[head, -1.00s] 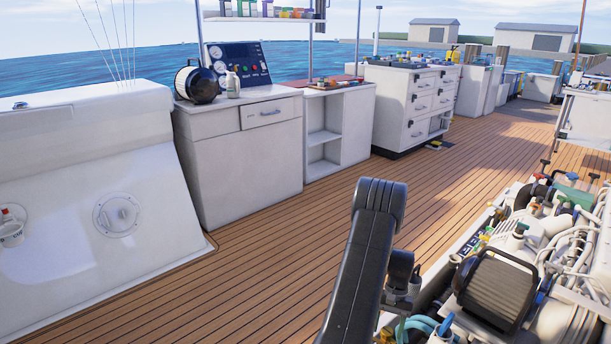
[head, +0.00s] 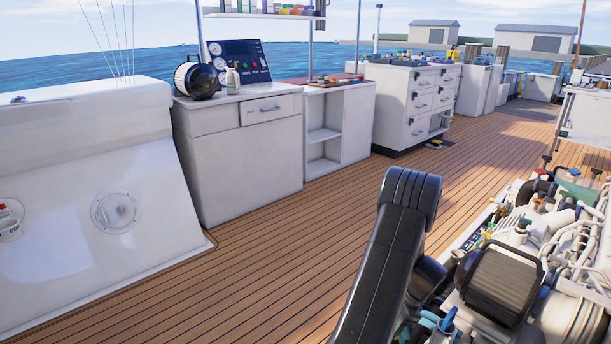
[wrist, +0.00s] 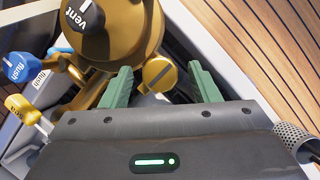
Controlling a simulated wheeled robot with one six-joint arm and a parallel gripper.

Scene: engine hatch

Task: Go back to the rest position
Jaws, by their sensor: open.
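My gripper (wrist: 163,88) shows in the wrist view with its two green fingers spread apart and nothing between them that I can see held. A brass-coloured fitting with a black knob marked "vent" (wrist: 86,16) stands just beyond the left finger. A smaller brass knob (wrist: 159,74) shows in the gap between the fingers, further off; I cannot tell whether anything touches it. In the head view my dark arm rises at the lower middle, and the gripper itself is hidden there.
A blue "flush" handle (wrist: 15,67) and a yellow handle (wrist: 22,108) sit left of my gripper. The engine (head: 500,280) fills the lower right of the head view. White cabinets (head: 245,150) line the far side. The wooden deck (head: 270,260) between is clear.

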